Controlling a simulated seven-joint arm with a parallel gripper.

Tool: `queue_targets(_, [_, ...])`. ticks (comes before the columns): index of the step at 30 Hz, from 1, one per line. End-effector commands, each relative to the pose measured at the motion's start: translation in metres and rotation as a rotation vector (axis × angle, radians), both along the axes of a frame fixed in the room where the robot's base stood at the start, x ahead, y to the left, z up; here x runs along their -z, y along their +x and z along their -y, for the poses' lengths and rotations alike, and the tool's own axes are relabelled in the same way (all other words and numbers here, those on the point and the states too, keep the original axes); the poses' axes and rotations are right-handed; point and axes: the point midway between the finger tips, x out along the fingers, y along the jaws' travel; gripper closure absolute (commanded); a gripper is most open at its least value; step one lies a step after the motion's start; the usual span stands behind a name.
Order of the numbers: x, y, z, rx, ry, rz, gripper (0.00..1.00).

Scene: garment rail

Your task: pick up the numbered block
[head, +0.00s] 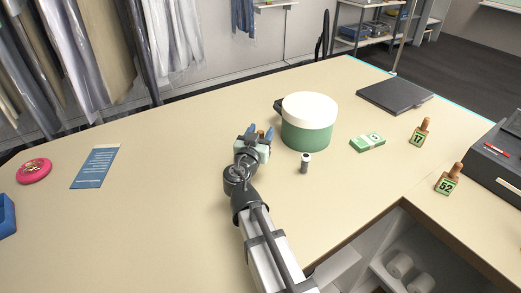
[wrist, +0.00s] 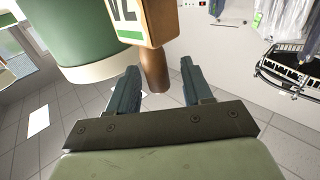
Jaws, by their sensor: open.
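A wooden numbered block (wrist: 146,22) with a green-edged white label shows at the top of the wrist view. Its number is cut off; part of it looks like a 2. Its brown handle (wrist: 155,72) lies between the two blue fingers of my gripper (wrist: 160,85), with a gap on the right. In the head view my gripper (head: 261,132) is open over the table, left of the green pot, and mostly hides this block. Two other numbered blocks stand at the right, block 17 (head: 419,137) and block 52 (head: 447,184).
The green pot with a white lid (head: 308,136) stands close right of my gripper. A blue card (head: 96,167) and pink disc (head: 34,172) lie left. The table (head: 165,215) is clear between.

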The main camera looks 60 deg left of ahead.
Motion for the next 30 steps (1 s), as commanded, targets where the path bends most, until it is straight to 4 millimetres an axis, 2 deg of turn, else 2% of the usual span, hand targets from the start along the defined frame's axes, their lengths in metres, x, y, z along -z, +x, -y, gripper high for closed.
queue_targets(5, [0.0001,-0.0002,0.0006,0.0,0.0,0.0,0.5])
queue_targets(21, [0.0001,-0.0001,0.0008,0.0,0.0,0.0,1.0])
queue_targets(30, [-0.0001,-0.0002,0.0007,0.0,0.0,0.0,1.0])
